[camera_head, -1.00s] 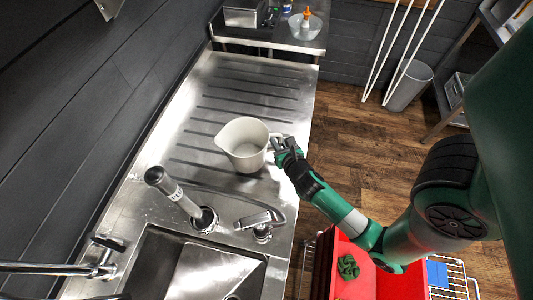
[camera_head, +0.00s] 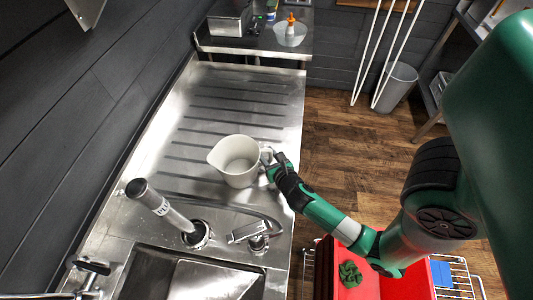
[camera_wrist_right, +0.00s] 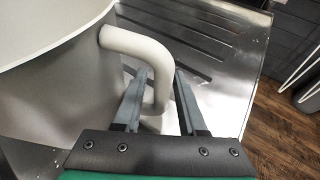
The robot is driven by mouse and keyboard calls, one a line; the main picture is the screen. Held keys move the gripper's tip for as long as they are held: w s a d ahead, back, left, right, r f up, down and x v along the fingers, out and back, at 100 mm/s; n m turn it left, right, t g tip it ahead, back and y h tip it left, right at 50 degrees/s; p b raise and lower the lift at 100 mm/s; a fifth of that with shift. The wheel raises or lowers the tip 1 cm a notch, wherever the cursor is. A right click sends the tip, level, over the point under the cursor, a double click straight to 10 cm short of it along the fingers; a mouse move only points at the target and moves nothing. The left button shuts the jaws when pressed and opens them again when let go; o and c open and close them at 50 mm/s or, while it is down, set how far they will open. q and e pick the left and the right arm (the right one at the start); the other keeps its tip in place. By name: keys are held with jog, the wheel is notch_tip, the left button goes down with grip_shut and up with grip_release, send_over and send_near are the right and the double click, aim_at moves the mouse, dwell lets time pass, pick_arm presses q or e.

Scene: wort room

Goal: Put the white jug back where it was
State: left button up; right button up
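The white jug (camera_head: 236,162) stands upright on the ribbed steel drainboard (camera_head: 235,103), just behind the sink tap fittings. Its spout points left and its handle points right. My right gripper (camera_head: 270,165) is at the handle. In the right wrist view, the jug's handle (camera_wrist_right: 158,75) comes down between the two fingers of my right gripper (camera_wrist_right: 162,75). The fingers are apart, one on each side of the handle, with narrow gaps visible. The jug's body fills the left of that view. My left gripper is in neither view.
A sprayer (camera_head: 160,205), a tap (camera_head: 255,235) and the sink basin (camera_head: 190,275) lie in front of the jug. A glass bowl (camera_head: 290,33) stands on the back shelf. A red crate (camera_head: 360,285) is at lower right. The drainboard behind the jug is clear.

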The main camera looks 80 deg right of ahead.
jog(key=shift+s+a+r, duration=0.1)
jog(key=shift+a+r, duration=0.15)
jog(key=p+v, duration=0.1)
jog(key=v, duration=0.9)
jog(key=shift+s+a, duration=0.1)
jog(key=shift+a, duration=0.2)
jog(key=shift+s+a+r, duration=0.25)
jog(key=shift+s, duration=0.1)
